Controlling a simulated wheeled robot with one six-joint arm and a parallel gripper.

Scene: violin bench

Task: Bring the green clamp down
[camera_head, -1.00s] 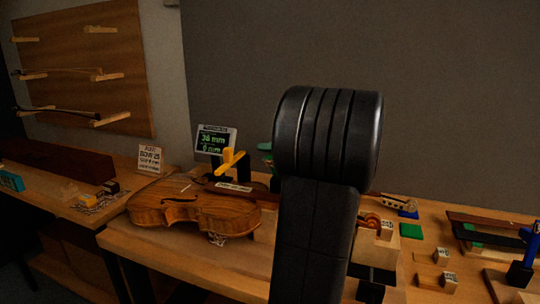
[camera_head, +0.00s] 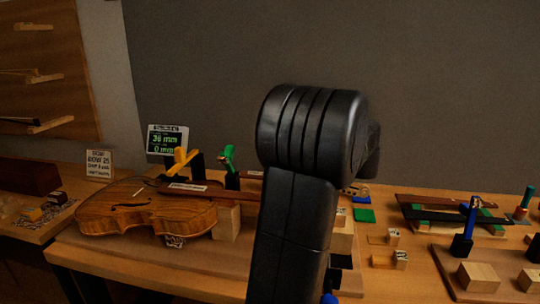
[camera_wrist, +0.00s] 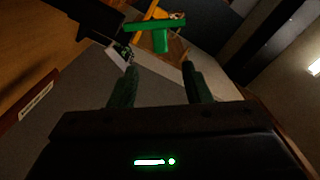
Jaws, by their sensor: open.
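The green clamp (camera_head: 228,156) stands upright on a dark post behind the violin neck, just left of my arm. In the wrist view the green clamp (camera_wrist: 160,36) shows its crossbar and stem, beyond and between my fingertips. My gripper (camera_wrist: 158,62) is open, with nothing between its fingers. In the head view my own arm hides the gripper. The yellow clamp (camera_head: 182,159) is just left of the green one. Part of it shows behind the green clamp in the wrist view.
The violin (camera_head: 140,207) lies on the bench below the clamps. A display (camera_head: 168,140) reading 36 mm and 0 mm stands behind. On the right are a blue clamp (camera_head: 471,214), wooden blocks (camera_head: 478,277) and a dark bow-like strip. My arm covers the bench's middle.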

